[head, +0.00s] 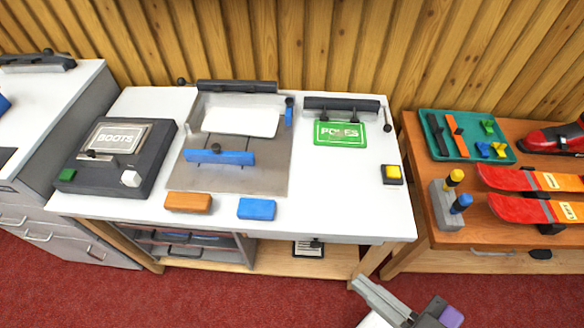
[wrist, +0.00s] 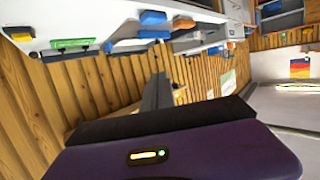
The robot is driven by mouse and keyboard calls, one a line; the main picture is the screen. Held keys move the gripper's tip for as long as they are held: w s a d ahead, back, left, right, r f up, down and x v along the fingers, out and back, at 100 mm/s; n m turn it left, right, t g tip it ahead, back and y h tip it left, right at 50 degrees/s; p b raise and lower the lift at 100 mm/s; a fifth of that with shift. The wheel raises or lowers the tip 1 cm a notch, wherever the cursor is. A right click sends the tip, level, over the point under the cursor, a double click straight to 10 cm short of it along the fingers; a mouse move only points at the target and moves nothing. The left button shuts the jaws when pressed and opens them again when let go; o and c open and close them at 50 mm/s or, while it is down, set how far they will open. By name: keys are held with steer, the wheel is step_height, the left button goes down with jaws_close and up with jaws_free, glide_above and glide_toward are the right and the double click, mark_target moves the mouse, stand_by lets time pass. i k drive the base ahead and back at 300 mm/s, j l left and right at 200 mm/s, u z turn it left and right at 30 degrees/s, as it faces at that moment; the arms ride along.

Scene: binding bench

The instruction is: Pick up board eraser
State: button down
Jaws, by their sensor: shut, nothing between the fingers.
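A blue block (head: 257,208) and an orange-brown block (head: 187,202) lie side by side near the front edge of the white bench top. Both have an eraser-like shape; I cannot tell for sure which is the board eraser. My gripper (head: 362,284) is low in front of the bench, right of both blocks and apart from them. Its fingers are shut and empty. In the wrist view the closed fingers (wrist: 157,94) point away from the camera, with the bench tilted behind them.
The white bench (head: 345,210) also carries a dark boots box (head: 75,178), a metal plate with a blue bar (head: 219,157), a green poles sign (head: 340,133) and a yellow button (head: 393,172). A wooden table (head: 440,238) with red skis (head: 525,178) stands right.

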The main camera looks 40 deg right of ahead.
mark_target(248, 209)
steer(key=l+u, duration=0.6)
steer(key=u, duration=0.25)
steer(key=k, duration=0.1)
